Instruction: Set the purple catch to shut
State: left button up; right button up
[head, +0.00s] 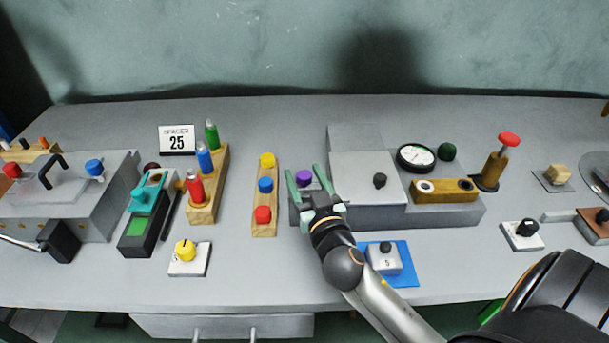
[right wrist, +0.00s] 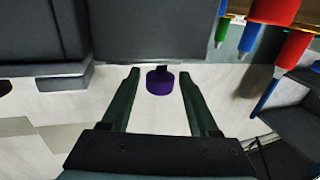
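The purple catch (head: 304,177) is a small round purple knob at the left side of the grey press (head: 362,178). In the right wrist view the purple catch (right wrist: 160,81) appears ahead of the fingers, centred between them on a short dark stem. My right gripper (head: 305,171) is open, with its two green fingers on either side of the knob in the head view. In the right wrist view the gripper (right wrist: 158,85) has a clear gap on both sides of the knob. I cannot tell which setting the catch is in. My left gripper does not show.
A wooden block (head: 265,195) with yellow, blue and red knobs stands just left of the catch. A dial gauge (head: 416,157) and a red-topped plunger (head: 508,141) are on the right.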

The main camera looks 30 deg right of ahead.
grip_shut()
